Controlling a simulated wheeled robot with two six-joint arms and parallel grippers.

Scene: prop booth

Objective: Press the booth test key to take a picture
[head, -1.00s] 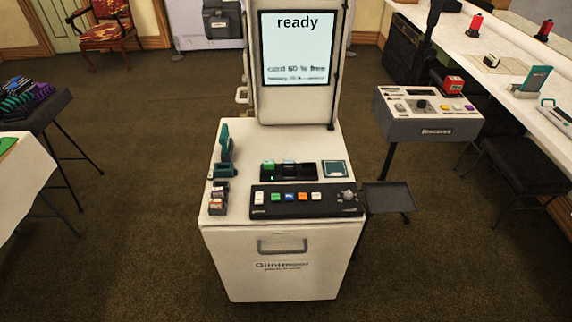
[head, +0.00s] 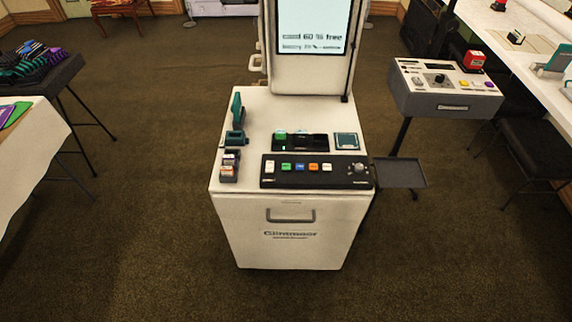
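The white booth cabinet (head: 235,205) stands in the middle of the view. Its black key panel (head: 317,183) lies along the front of the top. The panel holds a white key (head: 270,167), a green key (head: 286,167), a blue key (head: 299,167), an orange key (head: 313,167), another pale key (head: 327,167) and a round knob (head: 359,168). The key labels are too small to read, so I cannot tell which is the test key. The booth screen (head: 315,22) is cut off at the top and shows "60 % free". Neither gripper is in view.
On the cabinet top are a teal stapler-like tool (head: 236,115), small boxes (head: 229,165), a black tray (head: 301,142) and a teal pad (head: 346,141). A grey side shelf (head: 400,172) sticks out right. A second console (head: 446,88) stands further right. Floor in front is clear.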

